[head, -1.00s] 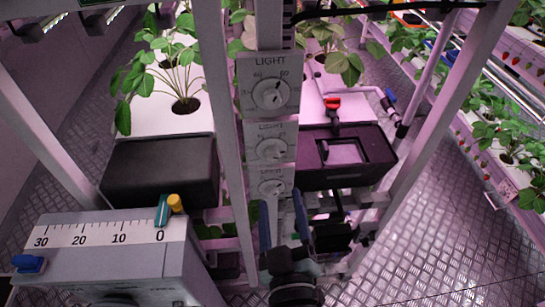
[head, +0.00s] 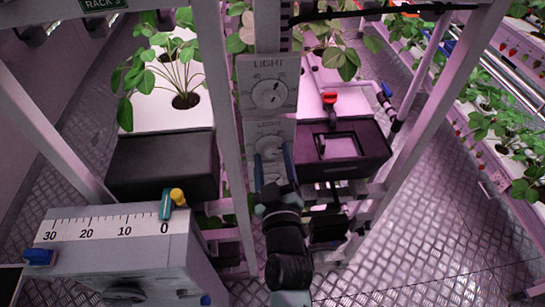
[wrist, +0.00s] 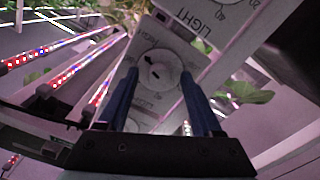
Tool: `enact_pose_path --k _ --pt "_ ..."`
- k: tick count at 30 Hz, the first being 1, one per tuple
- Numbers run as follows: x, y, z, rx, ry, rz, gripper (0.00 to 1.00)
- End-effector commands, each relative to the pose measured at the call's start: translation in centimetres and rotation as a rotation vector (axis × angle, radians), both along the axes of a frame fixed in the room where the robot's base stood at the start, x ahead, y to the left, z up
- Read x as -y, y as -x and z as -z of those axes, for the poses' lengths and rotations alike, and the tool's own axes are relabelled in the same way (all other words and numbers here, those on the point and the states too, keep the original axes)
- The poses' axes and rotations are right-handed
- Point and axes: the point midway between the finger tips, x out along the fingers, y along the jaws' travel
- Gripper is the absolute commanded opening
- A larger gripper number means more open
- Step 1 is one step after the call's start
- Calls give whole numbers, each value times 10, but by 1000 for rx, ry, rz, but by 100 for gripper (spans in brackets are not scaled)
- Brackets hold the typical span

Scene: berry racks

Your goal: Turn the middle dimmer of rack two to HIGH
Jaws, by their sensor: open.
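Three grey dimmer plates labelled LIGHT are stacked on a rack post. The middle dimmer (head: 268,133) has a round white knob, partly hidden by my gripper in the head view. The wrist view shows its knob (wrist: 160,68) with a dark mark, framed between my two blue fingers; I cannot read its setting. My gripper (head: 273,155) is open, its fingers on either side of the knob; I cannot tell whether they touch it. The top dimmer (head: 268,84) is uncovered above. The bottom dimmer is hidden behind my gripper in the head view.
Rack uprights (head: 222,110) stand close on both sides of the dimmer post. A black box (head: 163,165) and a black-lidded tank with a red valve (head: 330,97) flank it. A grey scale box (head: 110,250) with sliders stands front left. The right aisle floor (head: 440,200) is clear.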

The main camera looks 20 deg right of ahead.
Motion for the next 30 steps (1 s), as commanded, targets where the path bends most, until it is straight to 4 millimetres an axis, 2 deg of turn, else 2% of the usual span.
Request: enact_pose_path --k 2,12,20,30 --pt "0 0 0 0 0 0 63" --pt "0 0 0 0 0 0 2" --pt "0 0 0 6 -21 0 0" --pt "-1 0 0 94 -329 -1 0"
